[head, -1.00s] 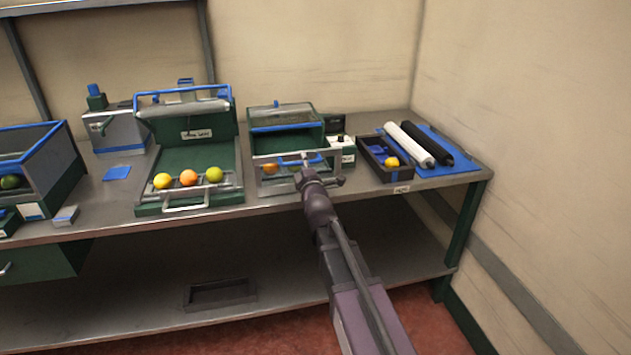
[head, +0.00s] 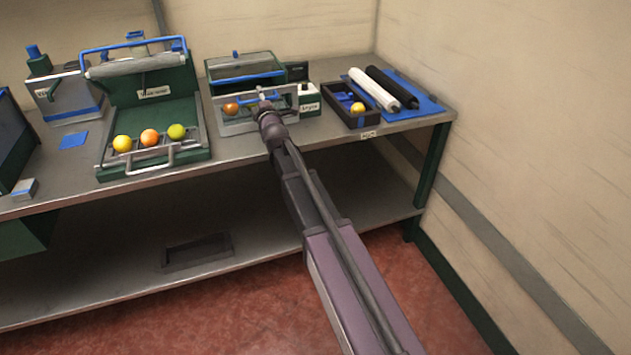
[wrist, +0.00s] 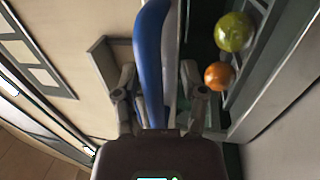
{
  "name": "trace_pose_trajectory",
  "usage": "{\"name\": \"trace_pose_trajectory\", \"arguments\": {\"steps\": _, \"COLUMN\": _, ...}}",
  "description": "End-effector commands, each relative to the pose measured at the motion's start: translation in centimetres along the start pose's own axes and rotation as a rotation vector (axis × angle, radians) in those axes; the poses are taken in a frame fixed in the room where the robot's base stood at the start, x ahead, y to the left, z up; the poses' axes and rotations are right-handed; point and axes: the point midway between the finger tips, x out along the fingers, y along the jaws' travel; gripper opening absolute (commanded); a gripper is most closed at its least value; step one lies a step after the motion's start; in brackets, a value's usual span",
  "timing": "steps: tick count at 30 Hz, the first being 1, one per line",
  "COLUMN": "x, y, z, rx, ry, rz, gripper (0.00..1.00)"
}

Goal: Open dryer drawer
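The dryer is taken to be the green box with a blue-edged top (head: 243,66) near the middle of the table. A grey front panel (head: 238,127) stands before it, with an orange fruit (head: 230,108) showing there. My gripper (head: 266,101) is at that panel in the head view, its fingers small and partly hidden. In the wrist view a thick blue handle bar (wrist: 152,65) runs between the two fingers of my gripper (wrist: 158,78). A gap shows between the bar and the right finger, so my gripper looks open around the bar.
A green station with a tray (head: 110,162) of several fruits stands to the left. A small green-and-white box (head: 309,103) and a dark tray (head: 338,100) stand close on the right. White (head: 374,90) and black (head: 392,88) rolls lie beyond. Walls close the back and right.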

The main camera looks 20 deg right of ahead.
Motion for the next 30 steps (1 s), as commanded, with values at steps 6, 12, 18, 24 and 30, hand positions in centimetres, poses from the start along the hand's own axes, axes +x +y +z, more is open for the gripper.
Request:
{"name": "trace_pose_trajectory", "arguments": {"steps": 6, "x": 3.5, "y": -0.7, "z": 0.0, "rx": 0.000, "ry": 0.000, "rz": 0.000, "gripper": 0.54}}
{"name": "trace_pose_trajectory", "arguments": {"steps": 12, "x": 6.0, "y": -1.1, "z": 0.0, "rx": 0.000, "ry": 0.000, "rz": 0.000, "gripper": 0.54}}
{"name": "trace_pose_trajectory", "arguments": {"steps": 18, "x": 8.0, "y": -1.5, "z": 0.0, "rx": 0.000, "ry": 0.000, "rz": 0.000, "gripper": 0.54}}
{"name": "trace_pose_trajectory", "arguments": {"steps": 24, "x": 6.8, "y": -1.6, "z": 0.0, "rx": 0.000, "ry": 0.000, "rz": 0.000, "gripper": 0.54}}
{"name": "trace_pose_trajectory", "arguments": {"steps": 30, "x": 4.4, "y": -1.6, "z": 0.0, "rx": 0.000, "ry": 0.000, "rz": 0.000, "gripper": 0.54}}
